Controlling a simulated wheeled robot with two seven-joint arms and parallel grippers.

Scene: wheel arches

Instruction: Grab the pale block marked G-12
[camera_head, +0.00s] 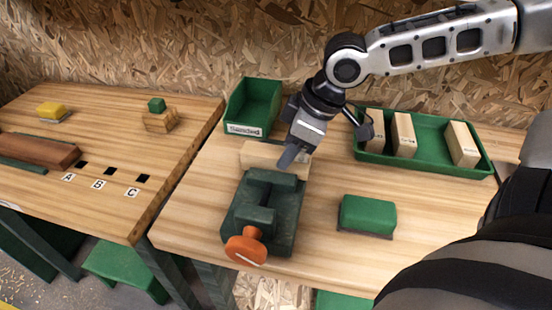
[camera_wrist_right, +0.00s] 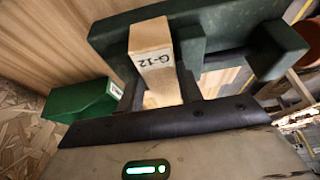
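The pale block marked G-12 (camera_wrist_right: 152,58) shows its label in the right wrist view. In the head view the pale block (camera_head: 262,155) lies at the far end of the dark green vise (camera_head: 286,211), partly hidden by my right gripper (camera_head: 292,152). The vise also shows in the right wrist view (camera_wrist_right: 195,40). In the right wrist view the fingers of my right gripper (camera_wrist_right: 160,84) are on either side of the block, very close to its sides. I cannot tell whether both touch it. My left gripper is not in view.
A green tray (camera_head: 425,170) with several pale blocks stands at right. A green bin (camera_head: 252,103) stands left of the gripper. A green-topped piece (camera_head: 368,214) lies right of the vise. The vise's orange handle (camera_head: 246,247) points to the front edge. Another table (camera_head: 105,110) stands left.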

